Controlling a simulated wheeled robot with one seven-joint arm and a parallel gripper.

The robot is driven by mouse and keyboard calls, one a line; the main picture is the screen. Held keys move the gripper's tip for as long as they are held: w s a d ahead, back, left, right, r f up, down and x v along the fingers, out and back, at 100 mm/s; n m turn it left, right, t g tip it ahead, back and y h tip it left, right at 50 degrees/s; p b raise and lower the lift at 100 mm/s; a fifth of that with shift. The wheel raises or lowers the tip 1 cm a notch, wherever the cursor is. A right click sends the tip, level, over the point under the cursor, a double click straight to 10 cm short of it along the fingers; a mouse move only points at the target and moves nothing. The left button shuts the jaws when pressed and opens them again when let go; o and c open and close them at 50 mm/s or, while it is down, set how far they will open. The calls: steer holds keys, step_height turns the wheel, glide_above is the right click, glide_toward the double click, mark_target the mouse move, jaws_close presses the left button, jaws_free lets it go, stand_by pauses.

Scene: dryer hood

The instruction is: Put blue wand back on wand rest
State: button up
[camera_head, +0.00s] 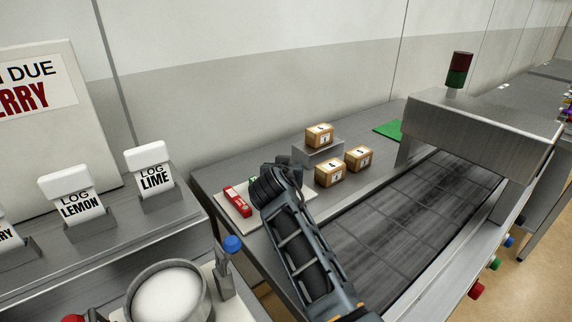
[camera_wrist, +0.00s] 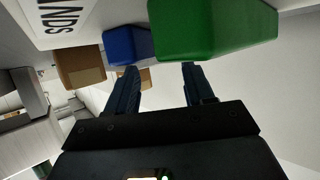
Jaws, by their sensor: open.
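A white board (camera_head: 228,198), perhaps the wand rest, lies on the grey bench left of my gripper in the head view. A red wand (camera_head: 238,203) lies on it, and a bit of green (camera_head: 253,180) shows behind. In the wrist view a green block (camera_wrist: 212,28) fills the top centre, with a blue block (camera_wrist: 127,45), perhaps the blue wand, beside it. Lettering ending in "ANDS" shows on a white surface (camera_wrist: 45,18). In the head view my arm hides part of the board.
Cardboard boxes (camera_head: 329,172) stand right of my gripper, one on a grey step. A conveyor (camera_head: 410,215) with a hood (camera_head: 485,120) lies to the right. A pot (camera_head: 168,293) and a blue-topped item (camera_head: 232,244) are in front.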

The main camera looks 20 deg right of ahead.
steer(key=v, duration=0.7)
steer(key=shift+s+a+r+b, duration=0.1)
steer(key=shift+r+b, duration=0.25)
steer(key=shift+b, duration=0.05)
